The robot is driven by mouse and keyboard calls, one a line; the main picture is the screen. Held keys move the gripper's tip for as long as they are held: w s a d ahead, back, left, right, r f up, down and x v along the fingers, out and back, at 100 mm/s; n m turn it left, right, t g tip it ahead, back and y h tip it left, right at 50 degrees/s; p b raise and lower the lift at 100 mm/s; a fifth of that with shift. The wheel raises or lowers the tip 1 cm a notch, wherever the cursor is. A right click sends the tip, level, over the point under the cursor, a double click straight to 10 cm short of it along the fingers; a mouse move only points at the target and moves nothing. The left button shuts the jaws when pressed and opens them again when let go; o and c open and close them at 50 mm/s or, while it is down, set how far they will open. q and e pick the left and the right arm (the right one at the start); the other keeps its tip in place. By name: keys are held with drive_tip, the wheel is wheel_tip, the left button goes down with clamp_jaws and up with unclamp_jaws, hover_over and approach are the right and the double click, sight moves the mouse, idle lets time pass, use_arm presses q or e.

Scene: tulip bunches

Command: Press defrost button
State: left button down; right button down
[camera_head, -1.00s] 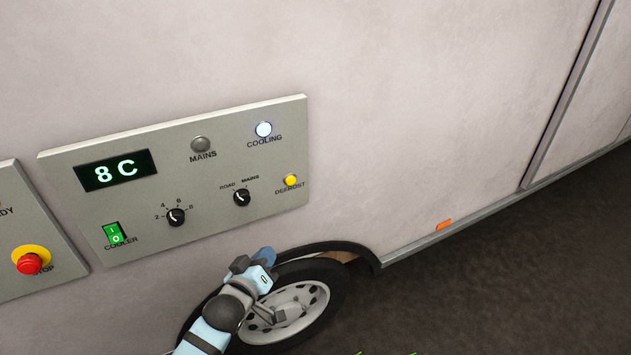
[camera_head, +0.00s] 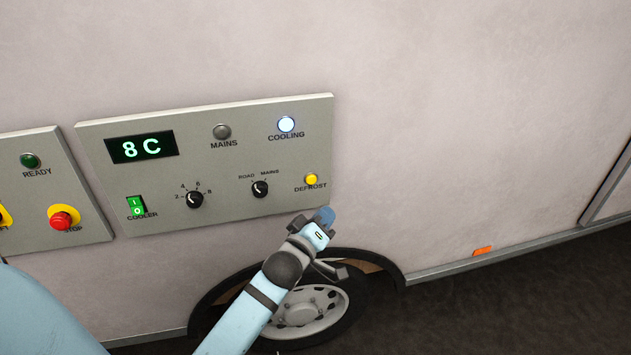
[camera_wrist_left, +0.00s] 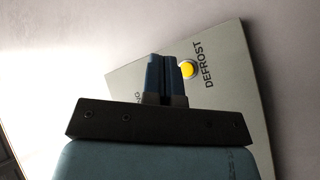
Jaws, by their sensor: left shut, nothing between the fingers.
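The yellow defrost button (camera_head: 311,180) sits at the lower right of the grey control panel (camera_head: 230,207), above its DEFROST label. My left gripper (camera_head: 325,217) is just below the panel's lower right corner, under the button, and apart from it in the picture. In the left wrist view the left gripper (camera_wrist_left: 165,75) is shut and empty, with its blue fingers side by side. The button (camera_wrist_left: 188,69) shows just right of the fingertips there. I cannot tell the exact gap in depth. My right gripper is not in view.
The panel also holds a green cooler switch (camera_head: 137,207), two knobs, a display (camera_head: 141,147) and a lit cooling lamp (camera_head: 286,124). A second panel with a red stop button (camera_head: 62,218) is at the left. A wheel (camera_head: 312,312) is below my gripper.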

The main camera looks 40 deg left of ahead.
sight(311, 180)
use_arm(q)
drive_tip(key=shift+w+a+b, duration=0.2)
drive_tip(key=shift+w+a, duration=1.25)
drive_tip(key=shift+a, duration=0.2)
drive_tip(key=shift+w+a+b, duration=0.15)
drive_tip(key=shift+w+a, duration=1.3)
drive_tip(key=shift+a, duration=0.2)
drive_tip(key=shift+w+a, duration=0.1)
drive_tip(key=shift+a, duration=0.05)
drive_tip(key=shift+w+a, duration=0.15)
drive_tip(key=shift+a, duration=0.05)
drive_tip(key=shift+w+a+p, duration=0.3)
idle(0.5)
idle(0.3)
drive_tip(key=shift+s+d+p, duration=0.35)
drive_tip(key=shift+s+d, duration=0.25)
drive_tip(key=shift+d, duration=0.05)
